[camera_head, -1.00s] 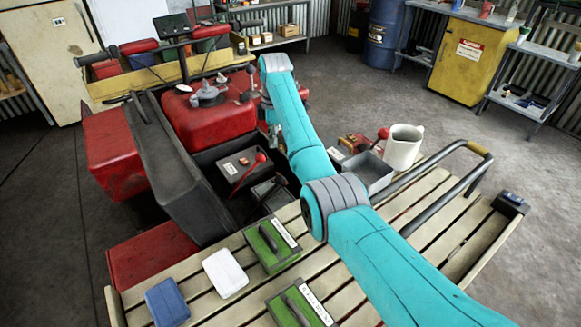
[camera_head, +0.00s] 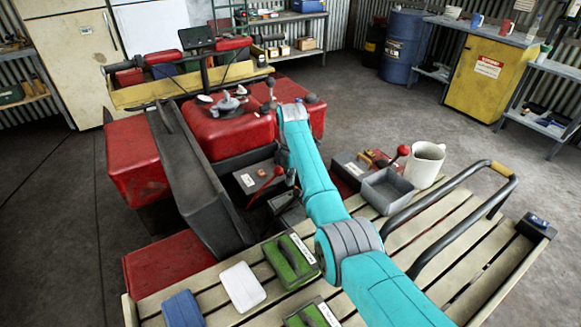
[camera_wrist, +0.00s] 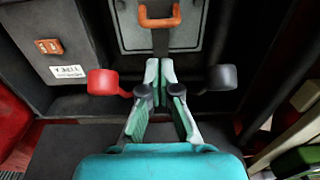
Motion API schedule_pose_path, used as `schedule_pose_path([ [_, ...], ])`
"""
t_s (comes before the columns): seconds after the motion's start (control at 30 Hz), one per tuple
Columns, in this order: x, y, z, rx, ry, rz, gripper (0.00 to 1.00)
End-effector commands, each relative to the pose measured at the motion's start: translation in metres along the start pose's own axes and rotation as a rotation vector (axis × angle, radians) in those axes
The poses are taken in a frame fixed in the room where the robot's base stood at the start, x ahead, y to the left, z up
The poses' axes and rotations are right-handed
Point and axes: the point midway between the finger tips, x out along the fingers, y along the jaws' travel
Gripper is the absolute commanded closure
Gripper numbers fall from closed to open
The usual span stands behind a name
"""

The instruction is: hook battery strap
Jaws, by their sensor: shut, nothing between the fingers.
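In the wrist view my gripper (camera_wrist: 160,66) is shut and empty, its two pale fingertips close together. Just beyond the tips a dark strap (camera_wrist: 160,42) runs up to an orange hook-like handle (camera_wrist: 158,20) on a grey panel (camera_wrist: 190,36). I cannot tell if the tips touch the strap. A red knob (camera_wrist: 102,82) stands left of the fingers and a black knob (camera_wrist: 222,78) right, both apart from them. In the head view my arm covers the gripper and the strap; dark boxes (camera_head: 252,179) show in the bay left of the arm.
A dark box with a white label (camera_wrist: 68,72) stands at left in the wrist view. In the head view, a red tank (camera_head: 228,126) lies beyond the bay. Several items lie on the slatted rack (camera_head: 455,262).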

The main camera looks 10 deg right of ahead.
Motion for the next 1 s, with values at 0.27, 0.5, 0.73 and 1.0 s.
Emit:
schedule_pose_path([
  [0.27, 0.029, -0.001, 0.020, 0.002, 0.001, -0.002, 1.00],
  [0.5, 0.034, -0.001, 0.024, 0.000, 0.000, -0.001, 1.00],
  [0.73, 0.034, -0.001, 0.024, 0.000, 0.000, 0.000, 1.00],
  [1.0, 0.042, -0.001, 0.035, 0.002, 0.000, -0.001, 1.00],
])
